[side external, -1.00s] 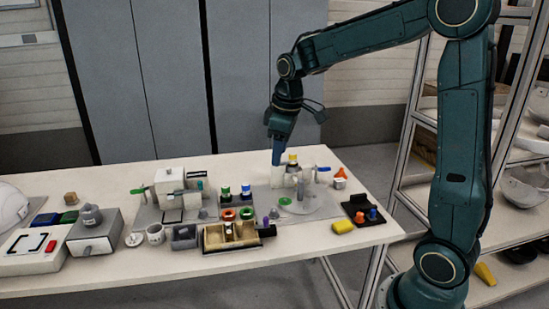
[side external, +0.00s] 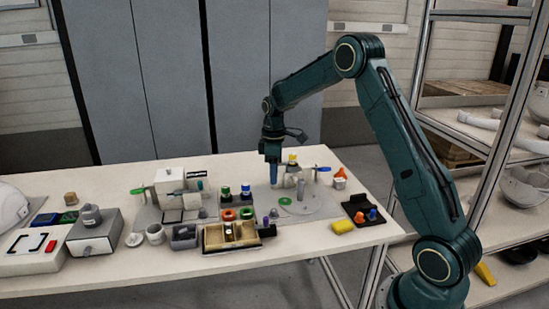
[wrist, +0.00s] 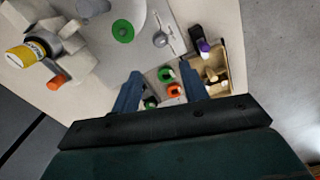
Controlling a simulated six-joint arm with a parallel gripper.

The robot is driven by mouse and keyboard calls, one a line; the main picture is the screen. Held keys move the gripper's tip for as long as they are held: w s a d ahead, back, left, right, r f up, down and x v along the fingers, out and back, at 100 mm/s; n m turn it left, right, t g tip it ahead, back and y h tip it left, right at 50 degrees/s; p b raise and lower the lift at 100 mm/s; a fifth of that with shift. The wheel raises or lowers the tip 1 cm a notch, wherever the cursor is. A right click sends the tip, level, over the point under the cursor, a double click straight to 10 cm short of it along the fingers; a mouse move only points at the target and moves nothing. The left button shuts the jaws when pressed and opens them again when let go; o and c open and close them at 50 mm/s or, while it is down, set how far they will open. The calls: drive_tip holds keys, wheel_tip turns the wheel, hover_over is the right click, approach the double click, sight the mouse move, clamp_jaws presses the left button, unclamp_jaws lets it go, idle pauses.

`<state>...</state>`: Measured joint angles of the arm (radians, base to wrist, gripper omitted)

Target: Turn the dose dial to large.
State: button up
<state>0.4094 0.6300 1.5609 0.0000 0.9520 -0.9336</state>
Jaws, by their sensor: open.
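My gripper (side external: 273,184) points down, open and empty, above the right half of the table, beside a pale device (side external: 292,178) with a yellow-topped bottle. In the wrist view my two blue fingers (wrist: 160,72) are apart, with green and orange rings showing below and beyond them. I cannot tell for sure which part is the dose dial. A small grey round knob (wrist: 160,40) sits by a slotted light plate in the wrist view. A white machine (side external: 170,178) with a green lever stands to the left. No dial marking is readable.
A wooden compartment tray (side external: 231,248) lies at the front edge. Green and orange rings (side external: 228,214) sit behind it. The back strip of the table is clear.

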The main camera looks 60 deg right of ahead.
sight(274, 209)
drive_tip(key=shift+f, duration=0.1)
wheel_tip(274, 209, down, 14)
drive_tip(key=shift+r, duration=0.25)
idle(0.5)
clamp_jaws()
